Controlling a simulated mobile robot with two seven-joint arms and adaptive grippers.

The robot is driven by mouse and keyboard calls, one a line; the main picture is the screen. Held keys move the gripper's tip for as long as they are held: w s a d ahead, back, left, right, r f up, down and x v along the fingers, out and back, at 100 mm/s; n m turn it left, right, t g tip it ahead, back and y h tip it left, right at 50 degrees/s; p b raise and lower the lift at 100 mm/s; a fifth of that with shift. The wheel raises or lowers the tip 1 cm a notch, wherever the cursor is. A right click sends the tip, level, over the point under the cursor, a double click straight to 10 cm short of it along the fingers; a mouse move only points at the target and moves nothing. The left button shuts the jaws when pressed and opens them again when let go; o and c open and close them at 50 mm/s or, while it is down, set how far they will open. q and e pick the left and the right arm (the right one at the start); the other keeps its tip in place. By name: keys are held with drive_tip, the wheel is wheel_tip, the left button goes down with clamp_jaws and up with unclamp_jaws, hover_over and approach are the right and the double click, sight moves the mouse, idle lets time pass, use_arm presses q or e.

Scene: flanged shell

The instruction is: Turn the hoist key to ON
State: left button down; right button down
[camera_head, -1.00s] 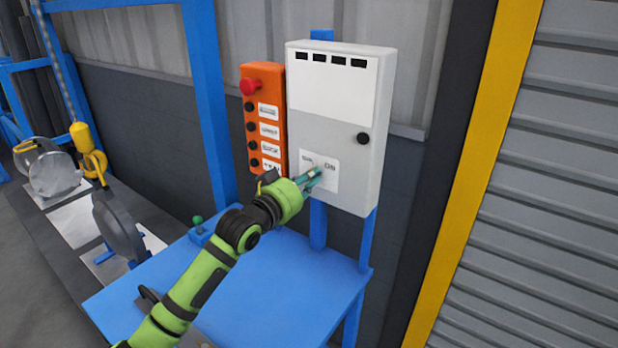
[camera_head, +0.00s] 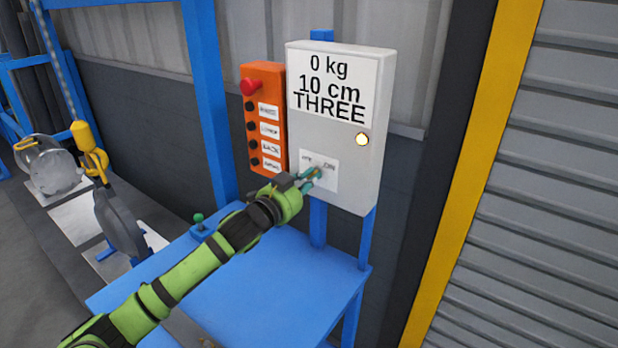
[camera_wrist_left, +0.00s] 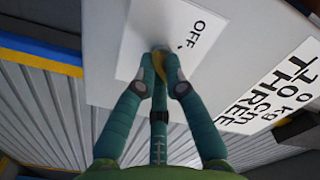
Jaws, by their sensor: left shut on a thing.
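The hoist key is at the white label plate (camera_head: 331,172) low on the grey control box (camera_head: 374,180). My left gripper (camera_head: 311,178) is at the plate with its fingers shut on the key. In the left wrist view the fingertips of the left gripper (camera_wrist_left: 160,72) close around the key (camera_wrist_left: 159,62), of which a small yellowish part shows between them. The word OFF on the plate (camera_wrist_left: 135,45) is readable there; ON shows blurred in the head view. The box's display (camera_head: 330,85) reads 0 kg, 10 cm, THREE. A round lamp (camera_head: 362,139) glows pale yellow. My right gripper is out of view.
An orange pendant (camera_head: 264,118) with a red button and several black buttons hangs left of the box. A blue table (camera_head: 270,290) stands below. A yellow hook (camera_head: 92,150) hangs at the left near round metal parts.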

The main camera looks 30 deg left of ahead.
use_arm(q)
drive_tip(key=shift+m, duration=0.3)
idle(0.4)
drive_tip(key=c, duration=1.3)
unclamp_jaws()
drive_tip(key=s+a, duration=0.1)
drive_tip(key=s, duration=1.1)
drive_tip(key=shift+a, duration=0.35)
